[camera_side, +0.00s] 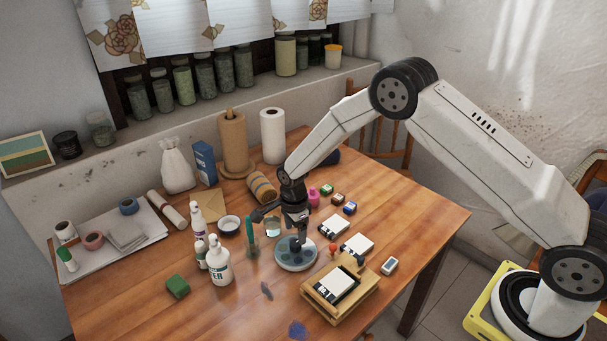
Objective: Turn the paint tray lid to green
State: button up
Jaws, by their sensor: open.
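The paint tray (281,263) is a small round grey-blue dish on the wooden table, left of the wooden box with the white-and-black card. Darker round spots show on its lid, but the lid's colours and any green mark are too small to read. My gripper (297,238) points down over the tray's upper part and hides some of it. It is open; I cannot tell whether its fingertips touch the lid.
Left of the tray stand a jar of water (273,228), a green upright tube (250,236) and white bottles (218,263). The wooden box (322,304) sits close at its lower right. Bare table (225,318) lies in front.

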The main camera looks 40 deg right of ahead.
aim_at(296, 242)
jog(key=shift+f, duration=2.05)
grip_shut()
